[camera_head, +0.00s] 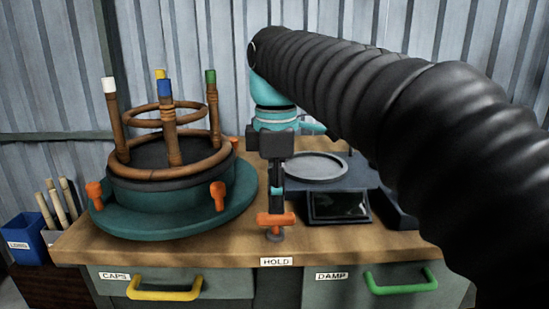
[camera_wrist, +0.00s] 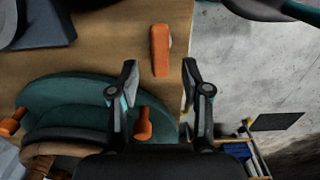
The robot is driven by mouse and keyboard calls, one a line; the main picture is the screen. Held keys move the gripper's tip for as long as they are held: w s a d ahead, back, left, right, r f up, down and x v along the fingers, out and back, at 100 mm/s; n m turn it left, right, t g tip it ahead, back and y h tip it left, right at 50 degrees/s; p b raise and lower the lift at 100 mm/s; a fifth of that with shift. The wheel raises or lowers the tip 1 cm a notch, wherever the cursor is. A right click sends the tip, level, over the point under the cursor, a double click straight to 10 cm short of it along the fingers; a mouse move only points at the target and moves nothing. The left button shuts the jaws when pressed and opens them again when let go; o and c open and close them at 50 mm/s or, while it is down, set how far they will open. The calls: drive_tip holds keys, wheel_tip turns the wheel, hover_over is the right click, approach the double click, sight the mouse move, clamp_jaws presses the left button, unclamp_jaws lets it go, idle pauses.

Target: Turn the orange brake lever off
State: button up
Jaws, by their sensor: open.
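The orange brake lever (camera_head: 275,219) sits on a short grey post at the front of the wooden bench, above the HOLD label (camera_head: 277,261). In the wrist view the lever (camera_wrist: 160,50) is an orange bar lying just beyond the gap between my fingertips. My gripper (camera_head: 277,200) points down in front of the lever's line of sight, very close above or behind it. In the wrist view my gripper (camera_wrist: 160,80) is open and empty, one finger to each side of the lever's line. I cannot tell whether a finger touches the lever.
A green turntable (camera_head: 240,205) with orange clamps (camera_head: 217,192) and a rattan frame (camera_head: 170,118) stands on the left. A dark stand with a grey round plate (camera_head: 315,166) is at right. Drawers with yellow (camera_head: 165,290) and green (camera_head: 402,284) handles are below. A blue bin (camera_head: 25,240) stands left.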

wheel_tip(320, 180, up, 8)
idle(0.4)
drive_tip(key=shift+r, duration=0.1)
